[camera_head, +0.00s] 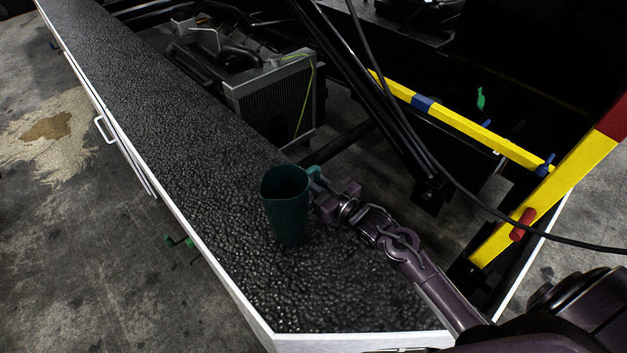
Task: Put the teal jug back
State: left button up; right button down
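The teal jug (286,208) is upright, its open top facing up, over the near end of the black, bumpy belt (190,130). Its handle is on the right side. My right gripper (321,190) comes in from the right and is at the handle, appearing closed around it; the fingers are small and partly hidden there. I cannot tell whether the jug's base touches the belt or is just above it. My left gripper is not in view.
A white rim (250,317) edges the belt. A radiator-like engine part (272,97) stands beyond its right side. Yellow bars (465,122) and a black cable (480,203) are at the right. The belt left of and behind the jug is clear.

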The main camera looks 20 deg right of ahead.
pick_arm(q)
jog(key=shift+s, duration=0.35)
pick_arm(e)
jog(key=shift+f, duration=0.15)
jog(key=shift+f, duration=0.2)
jog(key=c, duration=1.4)
grip_release()
jog(key=shift+c, duration=0.2)
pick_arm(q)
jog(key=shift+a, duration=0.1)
